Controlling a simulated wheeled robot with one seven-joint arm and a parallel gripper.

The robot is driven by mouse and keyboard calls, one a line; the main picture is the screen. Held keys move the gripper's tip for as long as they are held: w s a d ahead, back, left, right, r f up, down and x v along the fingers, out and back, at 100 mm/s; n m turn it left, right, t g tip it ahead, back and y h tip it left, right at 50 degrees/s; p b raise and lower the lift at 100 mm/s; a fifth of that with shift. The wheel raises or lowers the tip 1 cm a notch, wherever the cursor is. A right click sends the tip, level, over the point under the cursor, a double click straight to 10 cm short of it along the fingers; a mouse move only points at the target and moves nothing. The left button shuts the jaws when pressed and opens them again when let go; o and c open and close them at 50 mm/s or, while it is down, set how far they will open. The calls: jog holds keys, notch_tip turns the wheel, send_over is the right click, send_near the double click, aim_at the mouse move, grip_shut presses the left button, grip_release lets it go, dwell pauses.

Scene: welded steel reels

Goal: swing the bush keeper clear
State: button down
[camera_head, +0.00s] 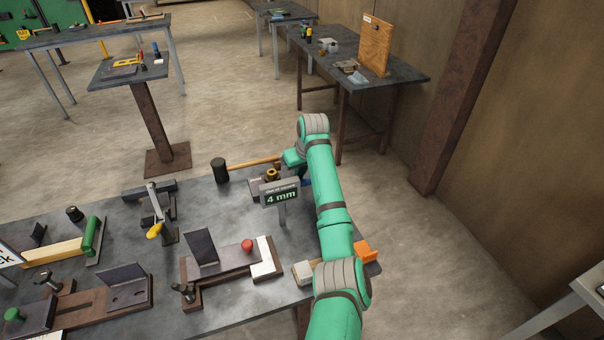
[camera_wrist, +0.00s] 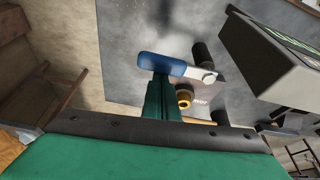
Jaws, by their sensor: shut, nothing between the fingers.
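The bush keeper looks to be the flat lever with a blue grip (camera_wrist: 162,65) and a grey metal end with a round pivot (camera_wrist: 208,77) in the wrist view. A brass bush (camera_wrist: 183,97) stands beside it, uncovered from this angle, and shows in the head view too (camera_head: 271,174). My gripper (camera_wrist: 160,82) is shut and empty, its green fingers ending right at the blue grip. I cannot tell whether they touch it. In the head view a bit of blue (camera_head: 306,182) shows beside my arm, which hides most of the keeper.
A display reading 4 mm (camera_head: 281,193) stands close in front of the bush; its grey housing (camera_wrist: 265,60) fills the wrist view's right. A fixture with a red knob (camera_head: 247,245) and an orange block (camera_head: 366,251) are nearer.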

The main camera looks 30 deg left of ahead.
jog(key=shift+d, duration=0.1)
jog(key=shift+w+a+r, duration=0.5)
jog(key=shift+w+a, duration=0.65)
jog(key=shift+a, duration=0.55)
jog(key=v, duration=1)
jog(key=shift+s+d+f, duration=0.1)
jog(key=shift+s+f, duration=0.05)
